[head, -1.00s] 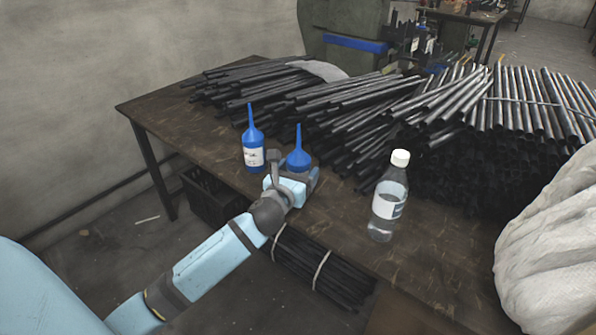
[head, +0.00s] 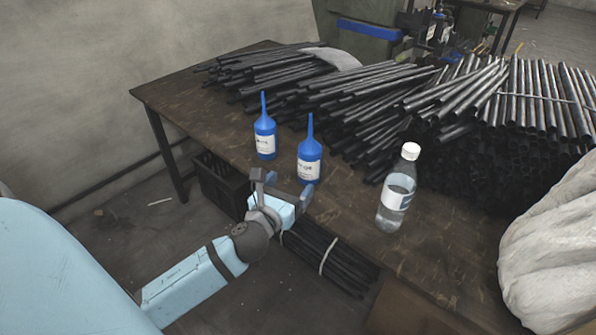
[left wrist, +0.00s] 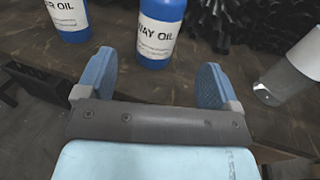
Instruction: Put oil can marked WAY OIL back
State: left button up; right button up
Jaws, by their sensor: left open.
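Two blue oil cans with thin spouts stand upright on the brown table (head: 420,255). The right one is the WAY OIL can (head: 309,165); its label reads so in the left wrist view (left wrist: 160,32). The left one is the other can (head: 264,138), whose label in the left wrist view (left wrist: 68,15) is partly cut off and ends in "R OIL". My left gripper (head: 282,184) is open and empty at the table's front edge. In the left wrist view its fingers (left wrist: 155,85) are spread, with the WAY OIL can beyond them, apart. My right gripper is not seen.
A clear bottle with a white cap (head: 397,190) stands right of the cans. Stacked dark pipes (head: 380,95) fill the table's back. A white sack (head: 555,240) is at right. A black crate (head: 222,182) sits below the table.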

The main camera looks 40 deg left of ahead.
pick_arm(q)
jog(key=s+d+r+n+h, duration=0.1)
jog(key=s+d+n+h, duration=0.4)
jog(key=d+n, duration=0.5)
jog(key=s+d+r+n+g+h, duration=0.1)
jog(key=s+d+n+h, duration=0.5)
jog(key=d+n, duration=0.5)
jog(key=s+n, duration=0.1)
jog(key=n, duration=0.8)
jog(key=shift+d+n, duration=0.2)
jog(key=shift+n, duration=0.2)
